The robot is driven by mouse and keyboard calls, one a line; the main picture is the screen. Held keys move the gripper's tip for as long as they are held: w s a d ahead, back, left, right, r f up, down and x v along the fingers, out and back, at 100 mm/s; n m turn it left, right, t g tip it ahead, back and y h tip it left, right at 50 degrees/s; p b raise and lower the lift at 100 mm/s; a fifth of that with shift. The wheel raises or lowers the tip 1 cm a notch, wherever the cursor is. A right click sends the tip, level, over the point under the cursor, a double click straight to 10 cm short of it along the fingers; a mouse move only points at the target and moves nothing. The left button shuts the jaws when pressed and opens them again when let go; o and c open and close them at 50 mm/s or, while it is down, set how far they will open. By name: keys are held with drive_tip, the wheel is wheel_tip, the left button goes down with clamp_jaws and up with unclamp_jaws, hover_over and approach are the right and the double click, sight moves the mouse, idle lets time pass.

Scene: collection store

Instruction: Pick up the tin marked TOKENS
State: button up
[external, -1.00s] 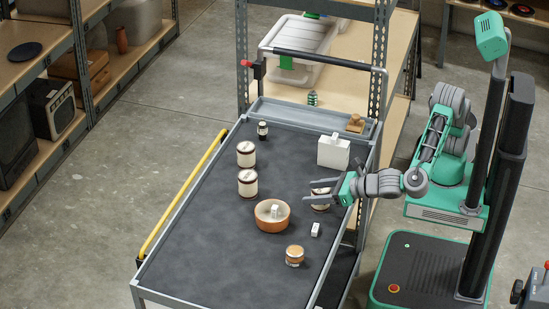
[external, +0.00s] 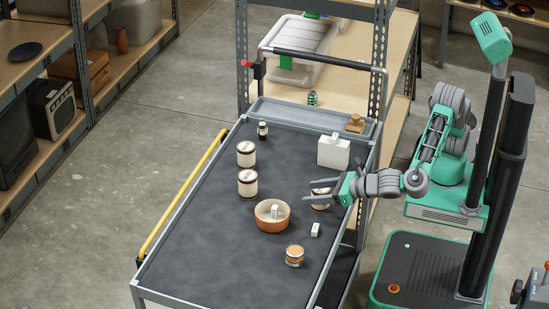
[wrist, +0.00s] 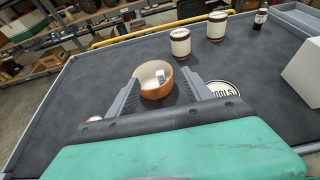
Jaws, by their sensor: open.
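Two cream tins with dark bands stand on the cart, a far one (external: 246,153) and a nearer one (external: 248,183); in the wrist view their lettering is too small to read. I cannot tell which tin is marked TOKENS. My gripper is open and empty, its fingers pointing toward the orange bowl (wrist: 148,91).
The bowl holds a small white item (external: 274,211). A small white block (external: 315,230) stands right of the bowl. A white box (external: 333,153) and a small dark bottle (external: 263,130) stand farther back. The cart's left half (external: 195,230) is clear; a yellow rail (external: 182,195) edges it.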

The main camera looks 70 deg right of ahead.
idle(0.3)
drive_tip(key=o, duration=0.5)
